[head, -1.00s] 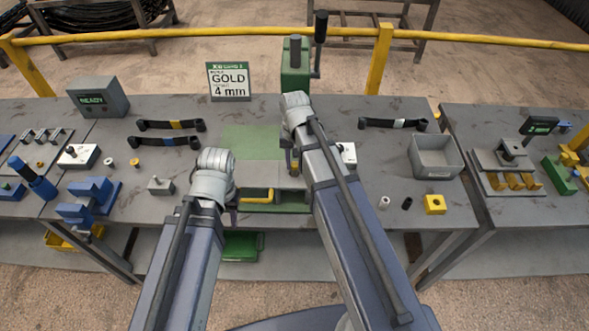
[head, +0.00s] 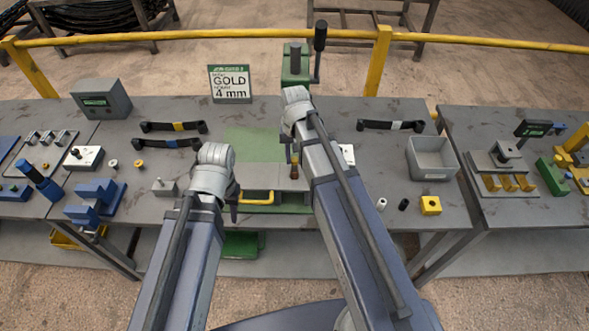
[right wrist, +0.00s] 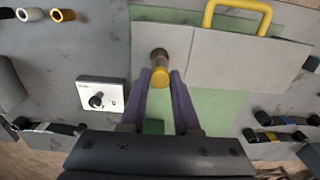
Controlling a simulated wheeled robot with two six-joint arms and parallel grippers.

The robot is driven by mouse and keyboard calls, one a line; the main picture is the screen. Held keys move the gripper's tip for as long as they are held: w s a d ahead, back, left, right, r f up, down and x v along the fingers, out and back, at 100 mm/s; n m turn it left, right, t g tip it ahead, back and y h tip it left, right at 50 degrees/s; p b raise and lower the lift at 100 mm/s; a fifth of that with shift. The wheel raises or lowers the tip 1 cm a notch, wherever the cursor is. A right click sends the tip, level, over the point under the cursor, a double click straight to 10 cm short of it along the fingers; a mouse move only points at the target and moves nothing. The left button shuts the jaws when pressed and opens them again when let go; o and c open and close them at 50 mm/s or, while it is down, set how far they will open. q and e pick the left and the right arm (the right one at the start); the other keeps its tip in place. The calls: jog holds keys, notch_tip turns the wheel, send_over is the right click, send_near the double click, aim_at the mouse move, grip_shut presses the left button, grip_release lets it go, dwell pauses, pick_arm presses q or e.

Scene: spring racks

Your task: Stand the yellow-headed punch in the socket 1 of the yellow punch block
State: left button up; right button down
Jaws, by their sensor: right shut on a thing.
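My right gripper (right wrist: 161,92) is shut on the yellow-headed punch (right wrist: 160,77), seen with a round yellow end and a brown part in the right wrist view. In the head view the punch (head: 294,168) shows small beside my right forearm, over the grey plate of the green press.
A white cylinder (head: 382,204) and a black cylinder (head: 403,205) stand left of the yellow block. A grey bin (head: 433,172) stands behind it. The press (head: 295,66) rises at the back.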

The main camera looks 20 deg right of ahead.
jog(key=shift+r+p, duration=0.9)
jog(key=shift+r, duration=0.4)
